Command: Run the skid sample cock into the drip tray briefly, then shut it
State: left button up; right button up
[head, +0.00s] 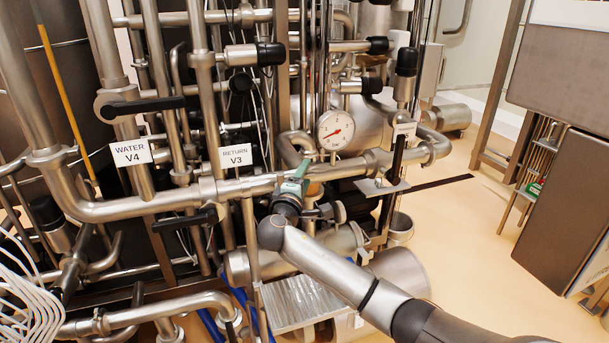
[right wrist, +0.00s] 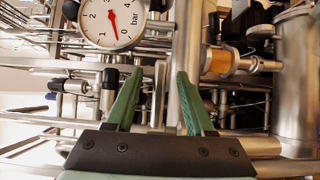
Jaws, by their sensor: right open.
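My right gripper (head: 298,180) has green fingers and reaches in among the pipes, left of and below the pressure gauge (head: 335,130). In the right wrist view the fingers (right wrist: 157,95) are spread with nothing held between them; a pipe stands behind the gap. An amber fitting on a small metal branch (right wrist: 222,62) lies right of the fingers, apart from them. I cannot tell for sure whether this is the sample cock. A flat metal plate (head: 372,187) sits right of my gripper; I cannot tell whether it is the drip tray. My left gripper is not in view.
Valve handles labelled WATER V4 (head: 130,152) and RETURN V3 (head: 235,156) are at the left. A black upright lever (head: 392,165) stands by a small label. A silver ribbed cover (head: 295,302) lies below. Pipes crowd the gripper; open floor (head: 470,240) is at the right.

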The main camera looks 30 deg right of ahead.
grip_shut()
dwell(0.5)
dwell(1.0)
